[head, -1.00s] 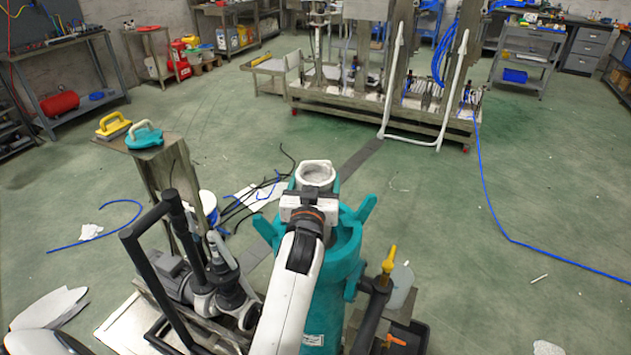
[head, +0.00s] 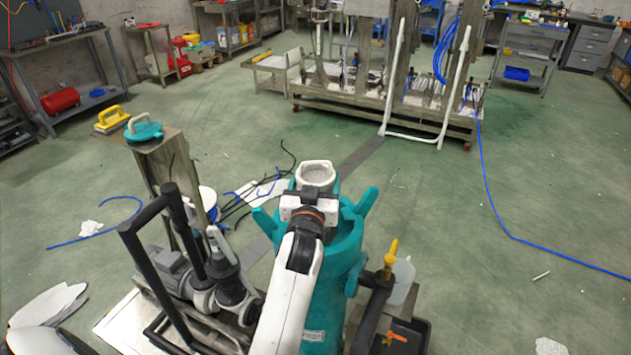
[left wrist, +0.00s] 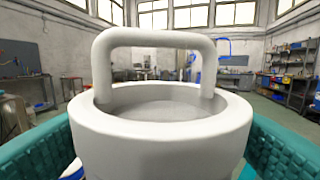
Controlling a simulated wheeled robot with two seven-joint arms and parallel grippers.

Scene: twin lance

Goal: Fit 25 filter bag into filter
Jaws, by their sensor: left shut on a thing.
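The filter bag (head: 318,174) shows as a thick white ring at its top. In the left wrist view the bag (left wrist: 160,125) is upright with a white arched handle (left wrist: 150,40) over its opening. My left gripper (head: 309,199) is shut on the bag at its near side. The filter (head: 325,280) is a tall teal housing with lugs around its top. The bag's ring is at or above the far part of the housing's mouth; its lower part is hidden, and I cannot tell how deep it reaches. Teal surfaces flank the bag in the wrist view. My right gripper is not in view.
A teal lid-like part (head: 143,131) and a yellow-handled one (head: 111,119) rest on a stand to the left. A black pipe frame (head: 160,260) and a pump stand left of the filter. A yellow-handled valve (head: 390,255) is at its right. The floor further right is mostly open.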

